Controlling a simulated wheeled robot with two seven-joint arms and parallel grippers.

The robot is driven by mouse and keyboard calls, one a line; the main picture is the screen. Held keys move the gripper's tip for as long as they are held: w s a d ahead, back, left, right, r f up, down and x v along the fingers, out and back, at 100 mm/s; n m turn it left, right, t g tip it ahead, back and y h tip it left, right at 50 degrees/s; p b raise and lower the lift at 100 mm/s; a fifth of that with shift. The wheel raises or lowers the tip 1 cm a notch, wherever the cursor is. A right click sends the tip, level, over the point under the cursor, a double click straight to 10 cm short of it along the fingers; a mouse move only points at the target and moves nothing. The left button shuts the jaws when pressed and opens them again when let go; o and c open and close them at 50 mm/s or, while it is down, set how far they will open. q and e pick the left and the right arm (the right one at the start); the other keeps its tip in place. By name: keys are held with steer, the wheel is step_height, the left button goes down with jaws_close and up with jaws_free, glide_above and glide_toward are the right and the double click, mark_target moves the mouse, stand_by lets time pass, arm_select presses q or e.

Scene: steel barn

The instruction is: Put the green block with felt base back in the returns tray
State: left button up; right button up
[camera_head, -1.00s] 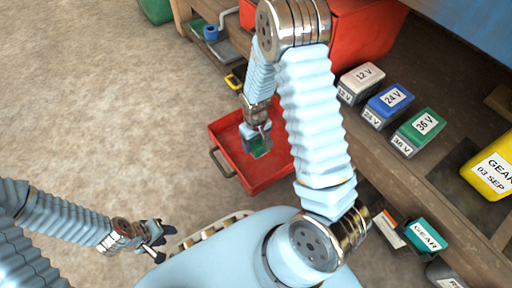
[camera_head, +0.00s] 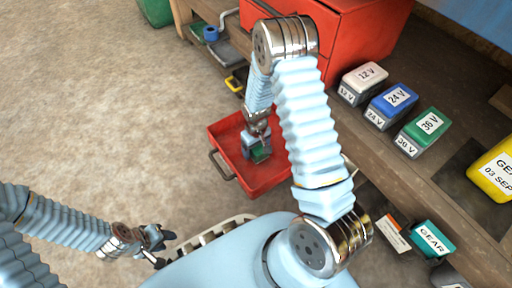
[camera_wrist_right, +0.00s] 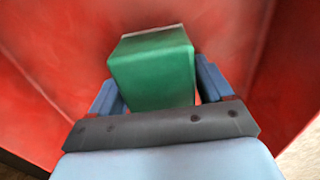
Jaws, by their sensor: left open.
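The green block (camera_wrist_right: 152,72) sits between the two fingers of my right gripper (camera_wrist_right: 160,88) in the right wrist view, with a thin pale grey edge at its far end. The gripper looks shut on it. In the head view, my right gripper (camera_head: 258,145) and the green block (camera_head: 262,154) are inside the outline of the red returns tray (camera_head: 283,178). The block is low over the tray floor; I cannot tell whether it touches. My left gripper (camera_head: 159,247) is open and empty, over the floor at lower left.
Blocks marked 12 V (camera_head: 364,76), 24 V (camera_head: 396,98) and 36 V (camera_head: 428,124) stand on the wooden bench (camera_head: 375,138) at right. A yellow gear box (camera_head: 492,170) is farther right. A red cabinet (camera_head: 375,40) stands behind my right arm. Floor at left is clear.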

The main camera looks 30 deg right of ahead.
steer(key=shift+o, duration=1)
steer(key=shift+r+p, duration=0.3)
step_height(320, 180, up, 12)
steer(key=p, duration=0.2)
steer(key=shift+f+p, duration=0.1)
steer(key=shift+p, duration=0.3)
steer(key=shift+c, duration=0.2)
